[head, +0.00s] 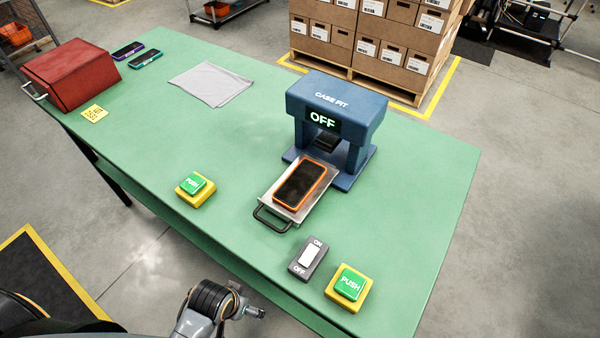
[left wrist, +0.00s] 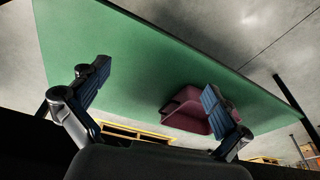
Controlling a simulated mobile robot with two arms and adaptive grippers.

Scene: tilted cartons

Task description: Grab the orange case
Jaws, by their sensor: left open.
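The orange case (head: 299,186) is around a dark-screened phone. It lies flat on the metal tray (head: 271,199) that sticks out of the front of the blue press (head: 335,101). The press is marked CASE FIT and its display reads OFF. My left gripper (left wrist: 156,88) is open and empty in the left wrist view, with its two fingers wide apart. The green table top and a red box show beyond it; the orange case is not in that view. My right gripper is not in view.
On the green table (head: 150,170) stand two green PUSH buttons (head: 194,184) (head: 350,283), an ON/OFF switch (head: 308,257), a red toolbox (head: 72,75), a grey cloth (head: 211,83) and two phones (head: 128,50) (head: 145,59). The tray handle (head: 268,221) points toward the near edge.

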